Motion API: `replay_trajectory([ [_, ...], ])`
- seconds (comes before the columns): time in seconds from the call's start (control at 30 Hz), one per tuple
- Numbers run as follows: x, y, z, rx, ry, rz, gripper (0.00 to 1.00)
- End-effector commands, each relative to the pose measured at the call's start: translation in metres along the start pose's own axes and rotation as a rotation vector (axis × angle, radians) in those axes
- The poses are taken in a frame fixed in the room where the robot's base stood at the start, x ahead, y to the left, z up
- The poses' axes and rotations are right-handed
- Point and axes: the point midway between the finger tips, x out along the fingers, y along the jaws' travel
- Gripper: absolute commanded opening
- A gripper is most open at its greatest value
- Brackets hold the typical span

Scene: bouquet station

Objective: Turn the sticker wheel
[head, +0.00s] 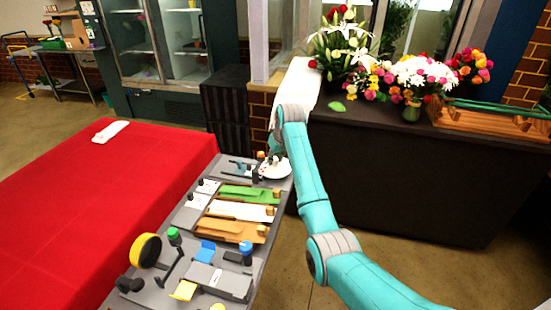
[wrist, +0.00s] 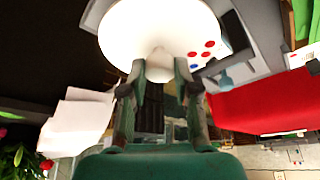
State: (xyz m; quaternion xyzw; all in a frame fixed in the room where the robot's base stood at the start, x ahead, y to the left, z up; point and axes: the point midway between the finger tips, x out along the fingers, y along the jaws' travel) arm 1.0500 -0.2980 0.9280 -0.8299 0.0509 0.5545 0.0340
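The sticker wheel (head: 277,169) is a white disc at the far end of the grey bench in the head view. It fills the top of the wrist view (wrist: 125,28), with red and blue dots on its right side and a pale raised middle. My gripper (wrist: 160,70) is at the wheel's near edge in the wrist view, its two fingertips apart on either side of the pale middle. A gap shows between the fingers, and I cannot tell whether they touch the wheel. In the head view my arm partly hides the gripper.
Green, white and orange trays (head: 237,231) lie on the bench, with a yellow-rimmed roll (head: 146,250) and blue, green and yellow parts nearer. A red-covered table (head: 90,215) is left. A dark counter (head: 400,180) with flowers stands right.

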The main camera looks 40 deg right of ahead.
Motion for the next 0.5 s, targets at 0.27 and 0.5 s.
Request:
replay_trajectory([
  [0.27,0.0002,-0.0002,0.0001,0.011,0.000,0.004,0.00],
  [0.5,0.0003,-0.0014,-0.0001,0.091,0.000,0.038,0.00],
])
